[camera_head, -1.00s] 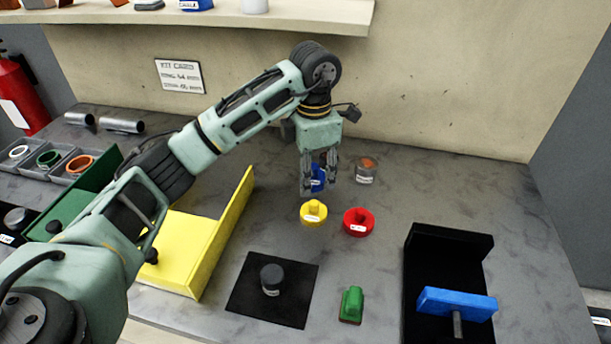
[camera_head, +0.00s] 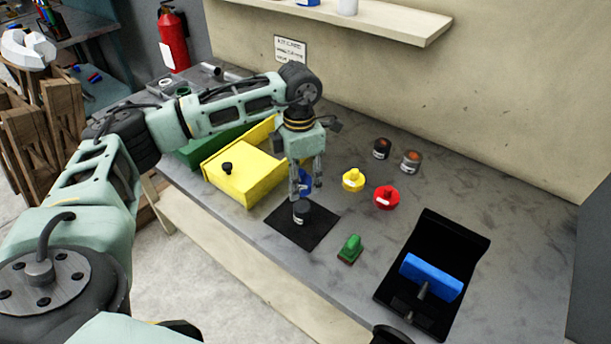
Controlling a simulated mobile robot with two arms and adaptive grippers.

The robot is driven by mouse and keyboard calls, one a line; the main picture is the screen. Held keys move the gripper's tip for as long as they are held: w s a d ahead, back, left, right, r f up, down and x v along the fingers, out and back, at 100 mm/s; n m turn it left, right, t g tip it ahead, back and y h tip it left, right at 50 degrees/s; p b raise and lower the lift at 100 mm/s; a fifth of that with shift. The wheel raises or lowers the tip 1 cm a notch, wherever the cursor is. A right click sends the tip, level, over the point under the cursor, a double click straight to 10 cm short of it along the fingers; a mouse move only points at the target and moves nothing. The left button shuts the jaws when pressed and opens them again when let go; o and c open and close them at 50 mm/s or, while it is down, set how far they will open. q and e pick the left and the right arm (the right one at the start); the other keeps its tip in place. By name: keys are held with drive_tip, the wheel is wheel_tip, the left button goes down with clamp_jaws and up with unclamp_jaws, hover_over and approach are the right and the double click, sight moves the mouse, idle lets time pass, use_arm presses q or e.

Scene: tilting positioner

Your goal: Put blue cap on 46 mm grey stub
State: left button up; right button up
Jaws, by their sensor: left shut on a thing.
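My left gripper (camera_head: 306,190) points down and is shut on the blue cap (camera_head: 305,180), which is partly hidden between its fingers. The dark grey stub (camera_head: 301,213) stands upright on the black square mat (camera_head: 307,237). The gripper and cap are just above or behind the stub in the picture; I cannot tell the gap between cap and stub. The stub's label is too small to read. A yellow cap (camera_head: 353,180) and a red cap (camera_head: 386,198) lie on the bench to the right.
A yellow box (camera_head: 240,172) stands left of the mat. A green block (camera_head: 349,249) lies to its right, and a black fixture with a blue bar (camera_head: 431,276) stands further right.

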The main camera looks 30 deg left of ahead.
sight(301, 206)
use_arm(q)
drive_tip(key=shift+f, duration=0.35)
drive_tip(key=shift+f+b, duration=0.2)
drive_tip(key=shift+b, duration=0.1)
drive_tip(key=shift+d+f+b, duration=0.15)
drive_tip(key=shift+f+b, duration=0.35)
drive_tip(key=shift+f, duration=0.6)
drive_tip(key=shift+f+b, duration=0.55)
drive_tip(key=shift+f, duration=0.05)
drive_tip(key=shift+f+b, duration=0.7)
drive_tip(key=shift+f, duration=0.5)
drive_tip(key=shift+f+b, duration=0.5)
drive_tip(key=shift+f, duration=0.15)
use_arm(e)
wheel_tip(301, 206, down, 5)
drive_tip(key=shift+a+f, duration=0.1)
drive_tip(key=shift+f, duration=0.05)
